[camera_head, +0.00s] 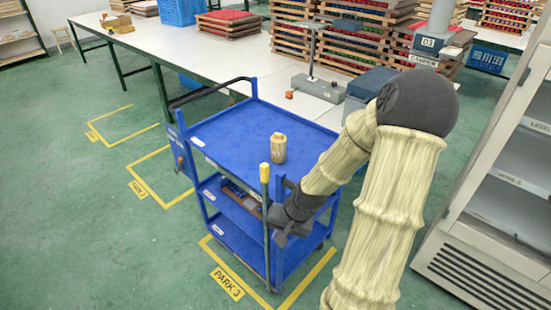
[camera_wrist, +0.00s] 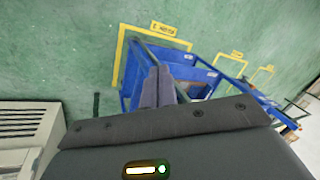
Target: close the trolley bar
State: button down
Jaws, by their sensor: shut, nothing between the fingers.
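The blue trolley (camera_head: 240,128) has three shelves and stands at the yellow floor marking labelled PARK 3. Its bar (camera_head: 266,225), dark and thin with a yellow end on top, stands upright across the near side, reaching from above the top shelf down to near the floor. My gripper (camera_head: 281,238) is at the near right side of the trolley, close to the bar at about middle-shelf height; I cannot tell if they touch. In the wrist view my gripper's fingers (camera_wrist: 158,86) are together and empty, pointing at the blue trolley (camera_wrist: 195,72).
A tan jar (camera_head: 278,148) stands on the top shelf. Dark items (camera_head: 240,198) lie on the middle shelf. A white cabinet (camera_head: 490,200) stands at the right. A long table (camera_head: 235,65) with stacked trays is behind.

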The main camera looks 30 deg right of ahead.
aim_at(268, 176)
jog(key=w+d+r+m+t+p, duration=0.1)
jog(key=d+r+m+t+p, duration=0.1)
jog(key=r, duration=0.5)
jog(key=w+d+r+m+t+p, duration=0.2)
jog(key=d+r+m+t+p, duration=0.1)
jog(key=d+r+p, duration=0.4)
jog(key=shift+d+r+m+y, duration=0.3)
jog(key=shift+d+r+m, duration=0.2)
jog(key=shift+m, duration=0.2)
jog(key=shift+w+f, duration=0.1)
jog(key=shift+f, duration=0.05)
jog(key=x, duration=0.9)
jog(key=shift+w+a+p, duration=0.1)
jog(key=shift+w+p, duration=0.1)
jog(key=shift+p, duration=0.2)
jog(key=w, duration=0.1)
jog(key=w+a+p, duration=0.1)
jog(key=w, duration=0.1)
jog(key=shift+w+a+f, duration=0.15)
jog(key=shift+w+a, duration=0.05)
jog(key=shift+w, duration=0.4)
